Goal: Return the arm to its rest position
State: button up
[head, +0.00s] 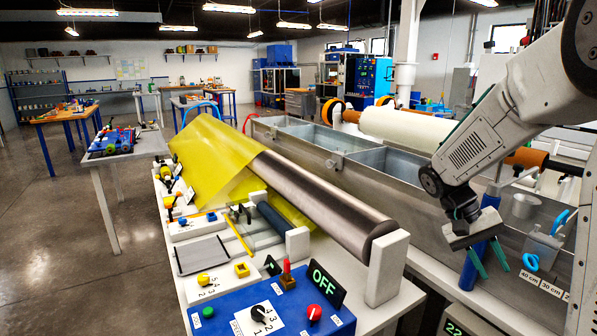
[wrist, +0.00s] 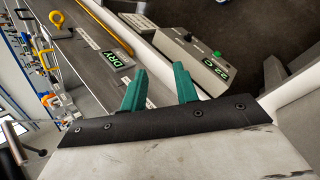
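My gripper (head: 488,258) hangs at the right of the head view, pointing down in front of the long metal tank's near side. Its two green fingers are spread apart. In the wrist view my gripper (wrist: 160,82) also shows both fingers apart with nothing between them. My arm reaches in from the upper right and bends down to the gripper. A dark blue upright cylinder (head: 468,280) stands partly hidden behind the gripper; the wrist view shows nothing held.
The long metal tank (head: 400,165) runs along the right. A metal roller (head: 325,195) with yellow sheet (head: 215,160) lies left of it. A blue control box (head: 250,318) with an OFF sign stands in front. A grey box (wrist: 190,62) with a green display sits near the fingers.

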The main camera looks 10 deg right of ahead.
jog(key=s+a+r+n+t+y, duration=0.2)
jog(key=s+a+r+n+t, duration=0.1)
jog(key=s+a, duration=0.5)
jog(key=s+a+r+n+t+y, duration=0.2)
jog(key=s+a+r+t, duration=0.2)
jog(key=s+a, duration=0.5)
jog(key=a, duration=0.3)
jog(key=shift+s+r+n+t+y, duration=0.2)
jog(key=shift+s+n+t+y, duration=0.1)
jog(key=shift+n+y, duration=0.1)
